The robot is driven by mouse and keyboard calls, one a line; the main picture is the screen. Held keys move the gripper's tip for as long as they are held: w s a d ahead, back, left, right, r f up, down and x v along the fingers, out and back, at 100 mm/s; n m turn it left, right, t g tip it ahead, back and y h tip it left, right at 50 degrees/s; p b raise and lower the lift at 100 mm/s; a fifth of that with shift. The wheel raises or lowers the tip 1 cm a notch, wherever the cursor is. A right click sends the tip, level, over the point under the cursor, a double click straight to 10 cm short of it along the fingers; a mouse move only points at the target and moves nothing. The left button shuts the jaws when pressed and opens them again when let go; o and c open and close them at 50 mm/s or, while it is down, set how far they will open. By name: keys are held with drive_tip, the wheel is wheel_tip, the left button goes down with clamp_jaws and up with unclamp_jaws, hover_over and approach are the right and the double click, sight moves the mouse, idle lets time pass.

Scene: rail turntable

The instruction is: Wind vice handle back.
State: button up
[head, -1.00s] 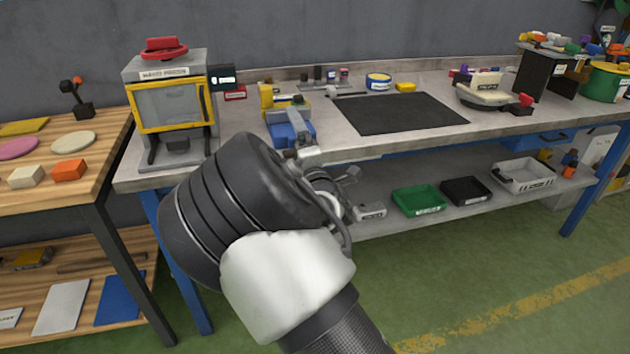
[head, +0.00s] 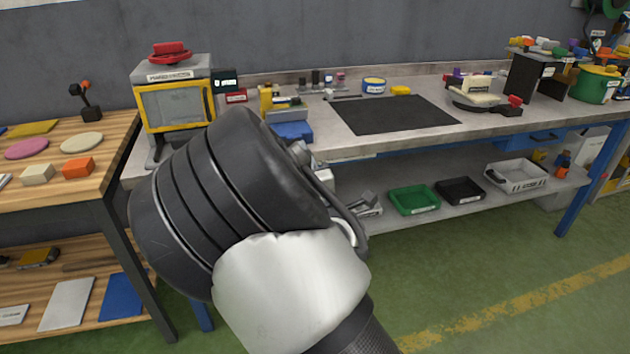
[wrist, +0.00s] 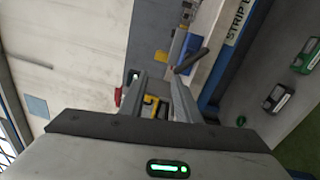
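The vice stands on the bench left of the dark mat, with a blue body (head: 292,130) and yellow blocks (head: 267,98). My arm hides its front and handle in the head view. In the wrist view, a dark bar (wrist: 191,61) sticks out at an angle near a silver shaft (wrist: 178,45); it looks like the vice handle. My gripper (wrist: 161,80) has its two fingers apart with nothing held between them. The bar lies just beyond the fingertip on the right of that view; I cannot tell whether they touch. My arm hides the gripper in the head view.
The dark mat (head: 395,115) is clear. Green (head: 413,199) and black (head: 461,190) bins sit on the lower shelf. A wooden table (head: 97,135) stands to the left.

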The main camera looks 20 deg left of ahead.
drive_tip(key=r+v, duration=0.1)
drive_tip(key=v, duration=0.7)
drive_tip(key=shift+s, duration=0.25)
idle(0.4)
idle(0.4)
